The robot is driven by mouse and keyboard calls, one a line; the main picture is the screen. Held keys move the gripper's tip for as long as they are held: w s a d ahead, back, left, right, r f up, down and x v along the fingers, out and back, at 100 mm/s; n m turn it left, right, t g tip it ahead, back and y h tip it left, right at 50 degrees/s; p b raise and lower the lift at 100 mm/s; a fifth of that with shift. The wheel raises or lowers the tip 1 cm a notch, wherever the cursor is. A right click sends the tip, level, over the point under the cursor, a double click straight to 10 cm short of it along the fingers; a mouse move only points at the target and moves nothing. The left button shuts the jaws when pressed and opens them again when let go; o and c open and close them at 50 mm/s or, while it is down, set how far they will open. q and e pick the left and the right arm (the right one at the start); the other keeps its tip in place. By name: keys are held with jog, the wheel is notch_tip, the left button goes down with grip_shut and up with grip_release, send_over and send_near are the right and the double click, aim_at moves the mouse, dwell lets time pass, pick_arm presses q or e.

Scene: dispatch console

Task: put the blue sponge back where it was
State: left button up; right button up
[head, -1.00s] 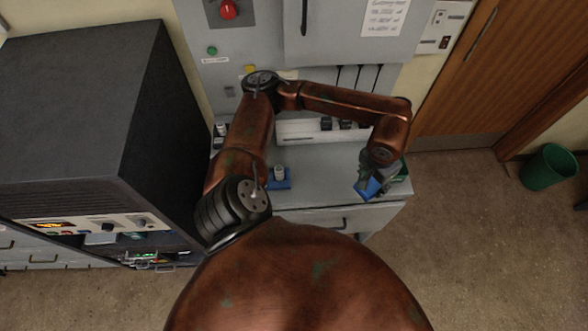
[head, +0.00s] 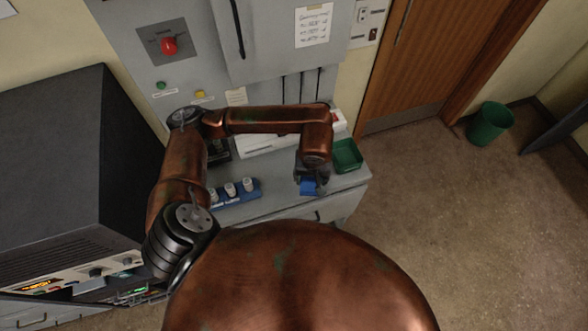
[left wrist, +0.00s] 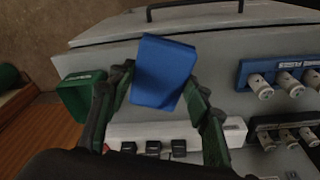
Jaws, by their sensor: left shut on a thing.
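The blue sponge (head: 309,188) is held in my left gripper (head: 311,177), above the grey desk top near its front edge. In the left wrist view the sponge (left wrist: 163,65) sits between the two green-and-black fingers of the gripper (left wrist: 160,90), which are shut on it. A green tray (head: 346,156) stands on the desk just right of and behind the gripper. It shows at the left in the left wrist view (left wrist: 82,97). The sponge is apart from the tray. My right gripper is not in view.
A blue rack (head: 252,193) with several white-topped cylinders stands on the desk to the left. Behind are a white strip with black blocks (left wrist: 160,132) and hanging black cords. A dark cabinet stands far left.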

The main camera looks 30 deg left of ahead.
pick_arm(q)
jog(key=a, duration=0.1)
jog(key=w+a+f, duration=0.1)
jog(key=w+a+p, duration=0.1)
jog(key=a, duration=0.1)
jog(key=shift+f, duration=0.35)
jog(key=w+a+f, duration=0.1)
jog(key=w+a+f+p, duration=0.1)
jog(key=f, duration=0.1)
jog(key=a+f, duration=0.2)
jog(key=shift+w+f+p, duration=0.2)
jog(key=shift+w+p, duration=0.1)
jog(key=shift+w, duration=0.1)
jog(key=shift+a+f, duration=0.2)
jog(key=shift+f, duration=0.05)
jog(key=f+p, duration=0.2)
jog(key=f, duration=0.1)
jog(key=shift+w+a, duration=0.2)
jog(key=shift+f, duration=0.3)
jog(key=shift+f, duration=0.1)
